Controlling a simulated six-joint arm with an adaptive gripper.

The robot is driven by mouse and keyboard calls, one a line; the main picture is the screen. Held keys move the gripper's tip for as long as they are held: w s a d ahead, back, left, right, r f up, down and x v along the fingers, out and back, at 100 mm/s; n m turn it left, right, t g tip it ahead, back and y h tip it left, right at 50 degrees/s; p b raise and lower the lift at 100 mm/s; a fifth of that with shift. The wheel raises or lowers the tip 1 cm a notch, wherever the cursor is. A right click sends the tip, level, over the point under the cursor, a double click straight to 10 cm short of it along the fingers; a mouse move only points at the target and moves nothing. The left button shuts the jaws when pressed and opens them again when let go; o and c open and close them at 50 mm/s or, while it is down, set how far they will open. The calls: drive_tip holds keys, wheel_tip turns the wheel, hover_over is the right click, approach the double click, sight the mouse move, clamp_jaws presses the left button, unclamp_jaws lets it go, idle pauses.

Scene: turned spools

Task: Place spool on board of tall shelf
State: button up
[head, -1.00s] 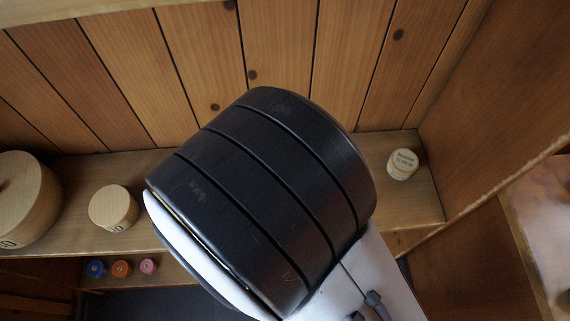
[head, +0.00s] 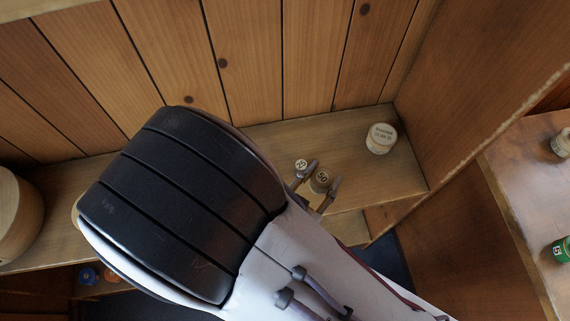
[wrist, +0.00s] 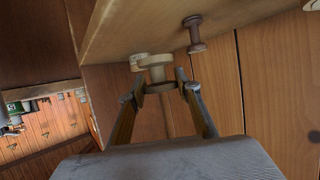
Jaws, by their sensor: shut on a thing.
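My gripper (head: 319,181) is shut on a pale wooden spool marked 50 (head: 320,178), over the board (head: 350,125) of the shelf at the foot of the plank wall. In the wrist view my gripper (wrist: 160,82) has its fingertips on either side of this spool (wrist: 157,74). I cannot tell whether the spool touches the board (wrist: 240,12). A pale labelled spool (head: 381,138) stands further right.
A large wooden spool (head: 18,215) stands at the far left. A blue spool (head: 88,276) sits on a lower level. A side panel (head: 480,70) bounds the board at right. Another surface at right carries a green spool (head: 558,250). Some bare board lies behind the held spool.

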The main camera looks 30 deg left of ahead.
sight(318, 188)
drive_tip(key=shift+f, duration=2.2)
drive_tip(key=shift+f, duration=0.2)
drive_tip(key=o, duration=0.7)
drive_tip(key=shift+r, duration=0.15)
drive_tip(key=shift+s+r, duration=0.2)
drive_tip(key=shift+s, duration=0.15)
drive_tip(key=v, duration=1.1)
drive_tip(key=shift+s+r, duration=0.1)
